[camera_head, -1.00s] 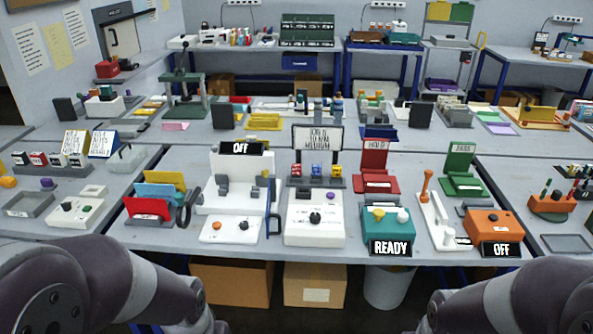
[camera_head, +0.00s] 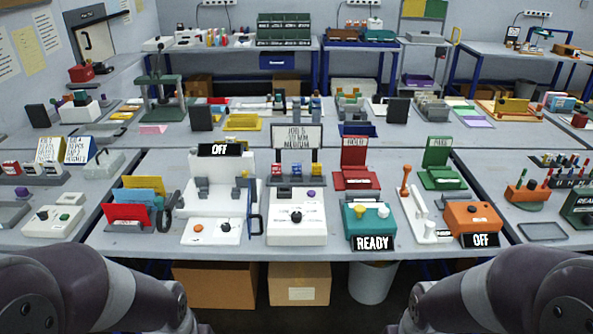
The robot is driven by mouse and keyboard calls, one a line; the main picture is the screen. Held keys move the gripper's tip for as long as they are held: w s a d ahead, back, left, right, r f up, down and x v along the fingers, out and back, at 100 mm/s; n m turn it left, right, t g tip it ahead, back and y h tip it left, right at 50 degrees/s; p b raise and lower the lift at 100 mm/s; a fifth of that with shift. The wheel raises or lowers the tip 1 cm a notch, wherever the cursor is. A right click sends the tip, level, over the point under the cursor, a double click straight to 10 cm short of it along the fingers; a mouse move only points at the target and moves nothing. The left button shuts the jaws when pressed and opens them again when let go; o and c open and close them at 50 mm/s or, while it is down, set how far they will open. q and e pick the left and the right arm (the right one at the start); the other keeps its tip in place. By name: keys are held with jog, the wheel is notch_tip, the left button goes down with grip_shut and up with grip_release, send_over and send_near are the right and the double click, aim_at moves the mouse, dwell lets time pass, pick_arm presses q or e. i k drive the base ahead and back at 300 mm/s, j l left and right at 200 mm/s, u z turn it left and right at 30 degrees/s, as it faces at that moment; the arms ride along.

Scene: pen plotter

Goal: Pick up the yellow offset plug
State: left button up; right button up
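I cannot make out with certainty which thing is the yellow offset plug. A teal box (camera_head: 358,228) with a "READY" sign stands near the front edge of the middle table. Behind the white dial box (camera_head: 297,226), a dark rack (camera_head: 297,180) holds a few small upright pieces, too small to identify. My two arms show at the bottom left and bottom right corners. Neither gripper is in the picture.
A white plotter-like machine (camera_head: 199,198) with an "OFF" sign stands left of the dial box. Coloured folders (camera_head: 126,213) stand further left. An orange box (camera_head: 472,216) with "OFF" stands to the right. A grey bin (camera_head: 371,284) and cardboard boxes (camera_head: 299,284) are under the table.

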aim_at(316, 168)
jog(key=u, duration=0.55)
jog(key=i+l+u, duration=0.45)
jog(key=l+u, duration=0.25)
jog(key=i+l+u, duration=0.2)
jog(key=l, duration=0.25)
jog(key=l+u, duration=0.25)
jog(key=i+l, duration=0.1)
jog(key=l, duration=0.25)
jog(key=i+l, duration=0.1)
jog(key=l, duration=0.25)
jog(key=i+l, duration=0.1)
jog(key=l, duration=0.25)
